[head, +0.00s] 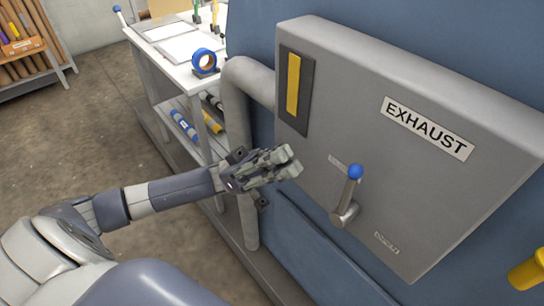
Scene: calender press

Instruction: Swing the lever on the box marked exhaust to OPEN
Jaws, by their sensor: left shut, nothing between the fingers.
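The grey box marked EXHAUST (437,205) is mounted on the blue machine wall at the right. Its lever (347,197) has a grey arm and a blue ball knob (356,171) and points up, leaning slightly right. A small label (338,161) beside the knob and another (386,243) lower right are too small to read for sure. My left gripper (294,160) is shut and empty, left of the lever and apart from it, in front of the box's left edge. My right gripper is not in view.
A grey pipe (235,115) bends into the box's left side behind my left gripper. A yellow strip on a dark plate (294,84) is on the box face. A yellow handle (528,270) sticks out lower right. A white worktable (171,44) stands behind.

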